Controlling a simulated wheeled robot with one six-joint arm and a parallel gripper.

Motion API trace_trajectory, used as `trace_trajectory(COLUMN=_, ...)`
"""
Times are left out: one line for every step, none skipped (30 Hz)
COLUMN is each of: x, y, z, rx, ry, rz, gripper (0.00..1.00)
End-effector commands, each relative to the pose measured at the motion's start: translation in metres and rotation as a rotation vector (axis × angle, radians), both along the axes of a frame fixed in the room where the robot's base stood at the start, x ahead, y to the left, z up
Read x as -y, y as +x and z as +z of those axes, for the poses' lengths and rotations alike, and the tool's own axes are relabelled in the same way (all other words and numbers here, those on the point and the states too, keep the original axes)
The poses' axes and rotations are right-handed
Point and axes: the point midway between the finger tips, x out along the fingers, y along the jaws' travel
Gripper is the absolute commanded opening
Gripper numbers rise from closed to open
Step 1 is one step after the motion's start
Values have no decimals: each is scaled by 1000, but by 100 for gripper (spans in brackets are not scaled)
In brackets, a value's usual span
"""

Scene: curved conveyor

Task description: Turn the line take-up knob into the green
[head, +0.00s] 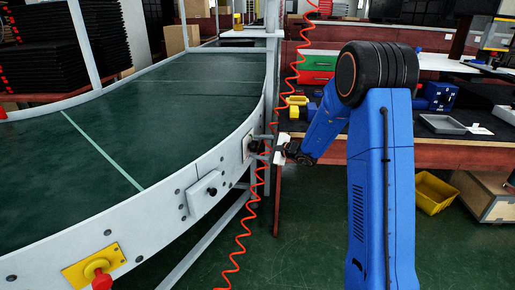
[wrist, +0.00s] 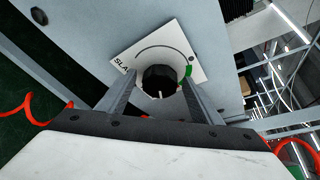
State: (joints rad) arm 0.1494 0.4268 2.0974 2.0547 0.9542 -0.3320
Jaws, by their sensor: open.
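The take-up knob (wrist: 159,78) is dark and round, on a white plate (wrist: 183,42) fixed to the conveyor's side, with printed letters partly visible at its left edge. A curved dark line runs around the knob, and a green mark (wrist: 188,71) shows at its right in the wrist view. A small pale mark shows on the knob's lower side. My gripper (wrist: 156,82) is open, with one finger on each side of the knob; I cannot tell if they touch it. In the head view, my gripper (head: 270,148) is at the conveyor's outer side, and the knob is hard to make out.
The curved conveyor (head: 170,95) fills the left. Another grey plate with a dark knob (head: 210,191) and a red button on a yellow plate (head: 100,275) sit nearer on its side. A coiled orange hose (head: 265,150) hangs close to my gripper. A workbench (head: 440,150) stands right.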

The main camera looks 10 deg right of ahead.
Motion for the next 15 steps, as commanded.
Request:
trace_trajectory(x=-1, y=1, z=0, rx=0, ry=0, rz=0, gripper=60)
trace_trajectory(x=-1, y=1, z=0, rx=0, ry=0, rz=0, gripper=60)
trace_trajectory(x=-1, y=1, z=0, rx=0, ry=0, rz=0, gripper=60)
trace_trajectory(x=-1, y=1, z=0, rx=0, ry=0, rz=0, gripper=60)
trace_trajectory(x=-1, y=1, z=0, rx=0, ry=0, rz=0, gripper=60)
trace_trajectory(x=0, y=1, z=0, rx=0, ry=0, rz=0, gripper=60)
trace_trajectory(x=0, y=1, z=0, rx=0, ry=0, rz=0, gripper=60)
trace_trajectory(x=0, y=1, z=0, rx=0, ry=0, rz=0, gripper=57)
trace_trajectory(x=0, y=1, z=0, rx=0, ry=0, rz=0, gripper=48)
trace_trajectory(x=0, y=1, z=0, rx=0, ry=0, rz=0, gripper=40)
trace_trajectory(x=0, y=1, z=0, rx=0, ry=0, rz=0, gripper=33)
trace_trajectory(x=0, y=1, z=0, rx=0, ry=0, rz=0, gripper=24)
trace_trajectory(x=0, y=1, z=0, rx=0, ry=0, rz=0, gripper=18)
trace_trajectory(x=0, y=1, z=0, rx=0, ry=0, rz=0, gripper=18)
trace_trajectory(x=0, y=1, z=0, rx=0, ry=0, rz=0, gripper=18)
